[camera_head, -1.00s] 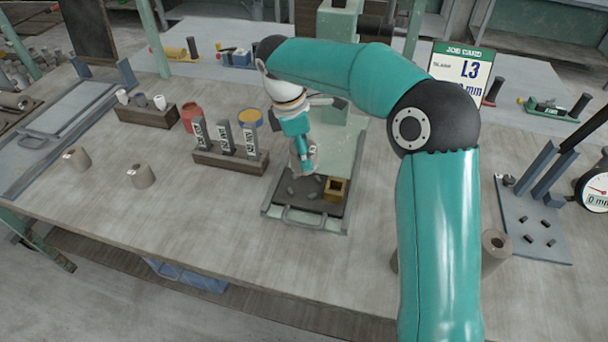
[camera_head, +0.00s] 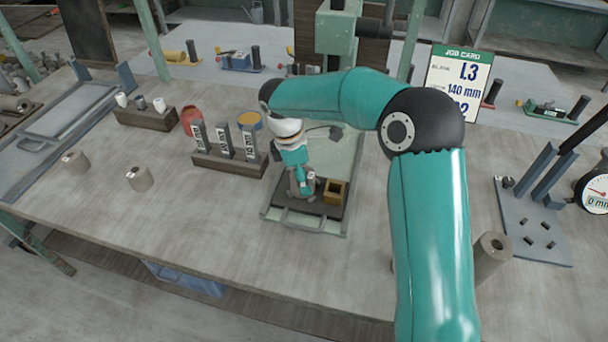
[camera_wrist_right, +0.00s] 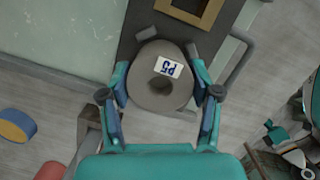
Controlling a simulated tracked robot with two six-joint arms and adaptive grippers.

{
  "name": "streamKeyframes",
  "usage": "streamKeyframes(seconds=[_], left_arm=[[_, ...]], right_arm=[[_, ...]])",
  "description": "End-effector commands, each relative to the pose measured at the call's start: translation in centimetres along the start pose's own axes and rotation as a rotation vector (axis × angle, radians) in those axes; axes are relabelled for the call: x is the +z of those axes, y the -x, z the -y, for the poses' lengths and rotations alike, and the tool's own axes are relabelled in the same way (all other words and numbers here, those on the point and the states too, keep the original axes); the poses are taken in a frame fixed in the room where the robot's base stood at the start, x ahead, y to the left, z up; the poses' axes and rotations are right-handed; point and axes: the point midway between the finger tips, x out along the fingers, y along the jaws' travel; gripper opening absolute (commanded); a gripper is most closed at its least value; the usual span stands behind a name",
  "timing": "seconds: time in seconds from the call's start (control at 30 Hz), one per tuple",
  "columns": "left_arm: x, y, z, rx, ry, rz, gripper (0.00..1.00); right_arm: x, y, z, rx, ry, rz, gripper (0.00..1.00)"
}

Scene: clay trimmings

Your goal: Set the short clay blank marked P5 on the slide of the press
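The short grey clay blank marked P5 (camera_wrist_right: 161,98) has a round hole and a white label facing up in the right wrist view. It shows small in the head view (camera_head: 311,184). My right gripper (camera_wrist_right: 160,74) has a finger against each side of the blank. In the head view the right gripper (camera_head: 302,188) is low over the dark slide (camera_head: 326,210) of the green press (camera_head: 338,32). The blank is over the slide, left of a square brass-coloured frame (camera_head: 335,191). I cannot tell if its base touches the slide. My left gripper is not in view.
A wooden rack (camera_head: 228,162) with three marked blocks stands left of the slide. Grey cylinders stand at the left (camera_head: 140,179) and near my arm (camera_head: 491,252). A gauge plate (camera_head: 533,228) lies at the right. The front left of the table is clear.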

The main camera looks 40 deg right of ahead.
Motion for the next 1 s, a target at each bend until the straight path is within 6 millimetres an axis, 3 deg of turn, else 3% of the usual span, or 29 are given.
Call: streamKeyframes(seconds=[0.03, 0.13, 0.57, 0.77, 1.0], left_arm=[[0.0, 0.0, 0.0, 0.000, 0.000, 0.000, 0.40], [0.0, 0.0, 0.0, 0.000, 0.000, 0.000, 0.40], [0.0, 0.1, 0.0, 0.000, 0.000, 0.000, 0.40], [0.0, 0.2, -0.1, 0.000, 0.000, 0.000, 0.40], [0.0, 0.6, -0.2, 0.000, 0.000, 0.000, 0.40]], right_arm=[[0.0, 0.0, 0.0, 0.000, 0.000, 0.000, 0.73], [0.0, 0.0, 0.0, 0.000, 0.000, 0.000, 0.86], [0.0, 0.7, 0.0, 0.002, -0.001, -0.001, 0.86], [0.0, 3.7, -0.1, 0.005, -0.002, -0.003, 0.86], [0.0, 8.7, -0.1, 0.003, -0.002, -0.002, 0.86]])
